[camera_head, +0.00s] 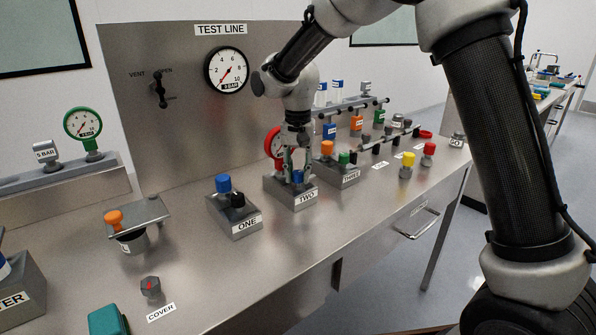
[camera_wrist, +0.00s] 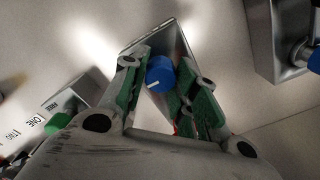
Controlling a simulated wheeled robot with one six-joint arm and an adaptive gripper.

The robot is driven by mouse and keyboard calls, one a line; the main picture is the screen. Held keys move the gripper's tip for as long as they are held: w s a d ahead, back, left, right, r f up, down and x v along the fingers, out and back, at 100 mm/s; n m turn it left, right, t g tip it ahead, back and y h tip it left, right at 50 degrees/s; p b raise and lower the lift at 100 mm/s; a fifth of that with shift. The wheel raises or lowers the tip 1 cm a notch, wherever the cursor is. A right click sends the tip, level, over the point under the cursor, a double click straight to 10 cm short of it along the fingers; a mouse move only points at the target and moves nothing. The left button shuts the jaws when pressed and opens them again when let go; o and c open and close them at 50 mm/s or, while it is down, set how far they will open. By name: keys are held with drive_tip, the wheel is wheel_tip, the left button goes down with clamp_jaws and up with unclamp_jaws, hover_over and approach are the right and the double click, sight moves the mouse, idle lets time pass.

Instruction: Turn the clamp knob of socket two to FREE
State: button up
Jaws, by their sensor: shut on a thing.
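The socket two block (camera_head: 305,200), labelled TWO, stands on the steel bench in the middle of the head view. My gripper (camera_head: 297,168) points down over it, its fingers on either side of a blue knob (camera_head: 297,178). In the wrist view the blue knob (camera_wrist: 159,74), with a short white mark on it, sits between the fingertips of my gripper (camera_wrist: 160,72). The gripper is shut on this knob. The lettering around the knob is hidden or too small to read, so I cannot tell its setting.
Block ONE (camera_head: 240,228) with a blue cap and a black knob stands to the left. Block THREE (camera_head: 349,178) with orange and green parts stands close to the right. A red gauge (camera_head: 273,143) is partly hidden behind my gripper. The front bench is mostly clear.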

sight(298, 172)
drive_tip(key=o, duration=1)
wheel_tip(298, 172, up, 12)
